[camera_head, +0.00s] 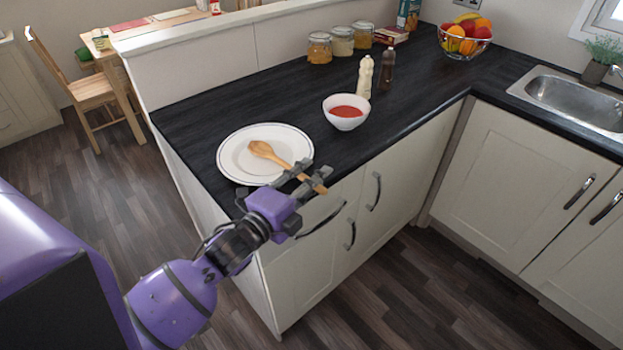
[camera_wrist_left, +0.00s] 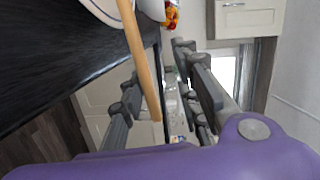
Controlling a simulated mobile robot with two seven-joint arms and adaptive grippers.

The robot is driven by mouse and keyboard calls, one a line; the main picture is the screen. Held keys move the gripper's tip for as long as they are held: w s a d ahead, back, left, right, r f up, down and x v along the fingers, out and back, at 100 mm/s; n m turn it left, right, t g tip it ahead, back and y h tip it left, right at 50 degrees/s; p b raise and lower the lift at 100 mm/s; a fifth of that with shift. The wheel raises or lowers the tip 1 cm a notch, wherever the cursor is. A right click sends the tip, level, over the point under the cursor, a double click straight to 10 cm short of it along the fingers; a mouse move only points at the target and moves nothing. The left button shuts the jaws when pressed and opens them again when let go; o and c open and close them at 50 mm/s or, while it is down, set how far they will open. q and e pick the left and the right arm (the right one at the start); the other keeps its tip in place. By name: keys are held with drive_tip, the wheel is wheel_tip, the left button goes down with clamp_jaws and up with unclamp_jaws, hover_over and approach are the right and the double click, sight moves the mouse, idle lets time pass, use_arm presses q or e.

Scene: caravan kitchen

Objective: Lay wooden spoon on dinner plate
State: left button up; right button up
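The wooden spoon (camera_head: 264,150) lies with its bowl over the white dinner plate (camera_head: 232,170), and its handle slants to the lower right past the plate's rim. The plate sits near the counter's front left corner. My left gripper (camera_head: 317,169) is at the handle, at the counter's front edge. In the left wrist view the spoon handle (camera_wrist_left: 138,50) runs between the spread fingers (camera_wrist_left: 156,66), with a gap to the right-hand finger. The gripper looks open. I cannot tell whether the handle touches the left-hand finger. The plate's rim (camera_wrist_left: 103,10) shows at the top there. My right gripper is not in view.
A white bowl of red sauce (camera_head: 346,111) stands right of the plate, with a pale bottle (camera_head: 365,77) and a dark bottle (camera_head: 387,68) behind it. Jars (camera_head: 342,41) and a fruit bowl (camera_head: 464,40) stand farther back. Dark counter behind the plate is clear.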

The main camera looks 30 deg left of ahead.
use_arm(q)
drive_tip(key=s+a, duration=0.2)
drive_tip(key=s, duration=0.9)
drive_tip(key=shift+s+a+r, duration=0.15)
drive_tip(key=shift+s+a, duration=0.05)
drive_tip(key=shift+s, duration=0.2)
